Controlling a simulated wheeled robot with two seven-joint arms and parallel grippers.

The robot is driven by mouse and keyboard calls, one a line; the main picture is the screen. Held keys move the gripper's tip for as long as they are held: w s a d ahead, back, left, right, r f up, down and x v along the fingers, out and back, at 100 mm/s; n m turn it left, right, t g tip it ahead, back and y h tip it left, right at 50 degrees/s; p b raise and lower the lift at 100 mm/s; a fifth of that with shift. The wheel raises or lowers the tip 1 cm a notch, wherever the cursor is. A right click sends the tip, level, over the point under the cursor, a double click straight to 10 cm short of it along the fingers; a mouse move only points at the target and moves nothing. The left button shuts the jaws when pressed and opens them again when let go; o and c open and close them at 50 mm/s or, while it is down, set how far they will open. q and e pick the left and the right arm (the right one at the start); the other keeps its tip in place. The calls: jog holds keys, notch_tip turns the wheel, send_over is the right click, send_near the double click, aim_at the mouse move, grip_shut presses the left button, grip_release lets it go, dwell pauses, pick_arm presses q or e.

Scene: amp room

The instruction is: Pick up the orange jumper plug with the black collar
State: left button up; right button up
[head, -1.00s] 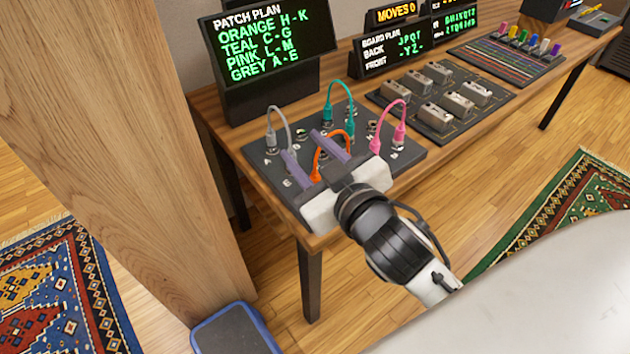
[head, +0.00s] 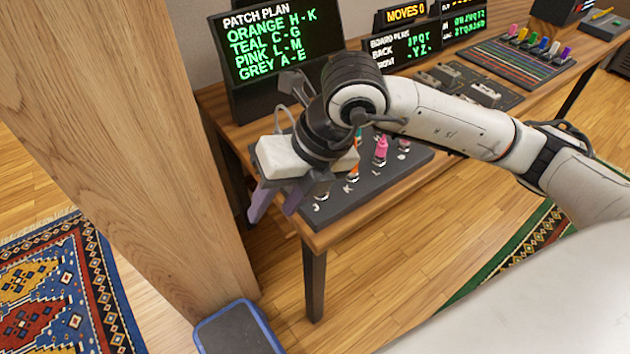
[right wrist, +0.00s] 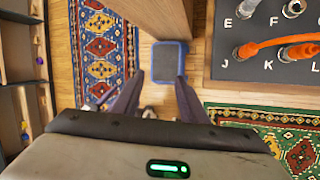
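The orange jumper lead is mostly hidden behind my right arm in the head view; a short orange strip (head: 357,141) shows beside the pink plug. I cannot make out which plug has a black collar. My left gripper is not in view.
The dark patch board (head: 385,185) lies on the wooden table. A pink plug (head: 381,148) stands on it, and a grey lead (head: 283,112) shows behind my gripper. A wooden post (head: 130,130) rises close to the left. The patch plan screen (head: 275,45) stands behind.

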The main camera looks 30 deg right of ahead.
jog(key=w+d+r+m+t+h, duration=0.1)
jog(key=w+d+h, duration=0.1)
jog(key=d, duration=0.3)
jog(key=w+d+r+m+h, duration=0.1)
jog(key=w+d+h, duration=0.15)
jog(key=d, duration=0.35)
jog(key=shift+h, duration=0.35)
jog(key=shift+d+p+x, duration=0.1)
jog(key=shift+p+x, duration=0.2)
jog(key=shift+x, duration=2.25)
jog(key=shift+d+p+x, duration=0.15)
jog(key=shift+p+x, duration=0.15)
jog(key=shift+x, duration=2.25)
grip_shut()
